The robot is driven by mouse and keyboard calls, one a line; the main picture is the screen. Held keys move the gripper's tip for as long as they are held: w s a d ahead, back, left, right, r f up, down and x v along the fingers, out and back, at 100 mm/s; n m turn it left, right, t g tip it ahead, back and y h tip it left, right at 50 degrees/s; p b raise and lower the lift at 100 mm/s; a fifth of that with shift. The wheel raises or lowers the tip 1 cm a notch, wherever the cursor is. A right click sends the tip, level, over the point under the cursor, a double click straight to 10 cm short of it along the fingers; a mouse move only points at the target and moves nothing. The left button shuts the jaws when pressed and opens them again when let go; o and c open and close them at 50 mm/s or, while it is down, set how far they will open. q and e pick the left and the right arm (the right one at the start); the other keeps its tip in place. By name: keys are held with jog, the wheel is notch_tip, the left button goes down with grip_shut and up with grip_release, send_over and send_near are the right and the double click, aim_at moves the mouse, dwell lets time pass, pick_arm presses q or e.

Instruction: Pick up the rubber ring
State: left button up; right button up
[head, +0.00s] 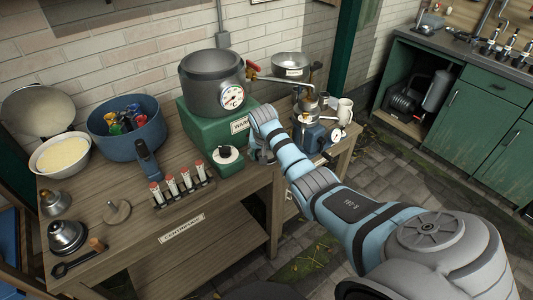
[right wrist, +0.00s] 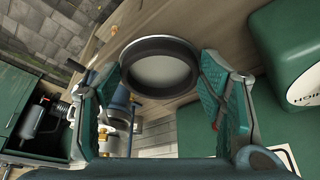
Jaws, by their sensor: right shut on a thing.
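In the right wrist view, a dark round ring (right wrist: 158,45), which looks like the rubber ring, sits between the fingertips of my right gripper (right wrist: 158,68). Its middle shows pale grey. The two green-padded fingers are on either side of it, and the gripper is shut on it. In the head view, my right gripper (head: 262,152) is at the right part of the wooden bench (head: 120,262), beside the green base of the pot. The ring cannot be made out there, hidden by the gripper and arm. My left gripper is not in view.
A grey pot with a dial (head: 212,82) stands on a green base (head: 203,132) just left of the gripper. Brass and blue apparatus (head: 312,133) stands close on its right. A rack of red-capped tubes (head: 183,190) and a blue tub (head: 128,142) are farther left.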

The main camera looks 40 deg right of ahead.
notch_tip(320, 180, up, 20)
jog(key=p, duration=0.2)
dwell(0.4)
